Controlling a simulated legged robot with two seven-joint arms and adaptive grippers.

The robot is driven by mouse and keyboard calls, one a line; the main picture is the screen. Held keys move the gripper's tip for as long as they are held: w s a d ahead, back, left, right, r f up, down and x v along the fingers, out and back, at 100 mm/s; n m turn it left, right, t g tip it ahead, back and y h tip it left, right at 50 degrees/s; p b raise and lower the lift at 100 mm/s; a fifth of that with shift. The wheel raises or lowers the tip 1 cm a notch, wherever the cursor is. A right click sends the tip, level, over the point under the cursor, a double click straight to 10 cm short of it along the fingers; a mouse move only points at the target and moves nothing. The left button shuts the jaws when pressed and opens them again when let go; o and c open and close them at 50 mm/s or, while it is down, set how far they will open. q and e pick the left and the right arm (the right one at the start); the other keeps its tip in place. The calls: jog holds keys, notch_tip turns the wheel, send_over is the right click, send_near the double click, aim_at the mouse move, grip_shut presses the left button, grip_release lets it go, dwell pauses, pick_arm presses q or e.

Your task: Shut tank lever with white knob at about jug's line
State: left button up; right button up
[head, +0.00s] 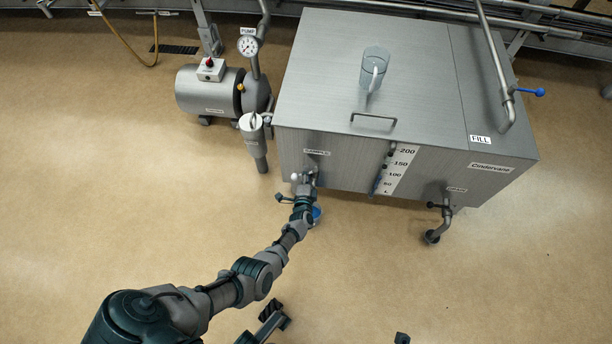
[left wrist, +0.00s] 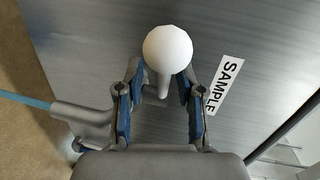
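The steel tank (head: 340,60) has a tap labelled SAMPLE on its front left. The white knob (head: 295,177) of the tap's lever is small in the head view, by my left gripper (head: 303,190). In the left wrist view the knob (left wrist: 168,49) sits just beyond and between the fingertips of the gripper (left wrist: 160,82). The fingers are apart, with the lever's stem between them and no clear grip. A thin blue stream (left wrist: 25,100) runs from the grey spout (left wrist: 82,118). A clear jug (head: 373,70) stands on the tank lid; its line cannot be made out. My right gripper does not show.
A blue patch (head: 316,214) shows beside the gripper, partly hidden; I cannot tell what it is. A level scale (head: 396,170) and a drain tap (head: 438,222) are right on the tank front. A pump (head: 215,92) stands left. The front floor is clear.

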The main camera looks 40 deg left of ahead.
pick_arm(q)
jog(key=v, duration=0.7)
jog(key=shift+s+d, duration=0.2)
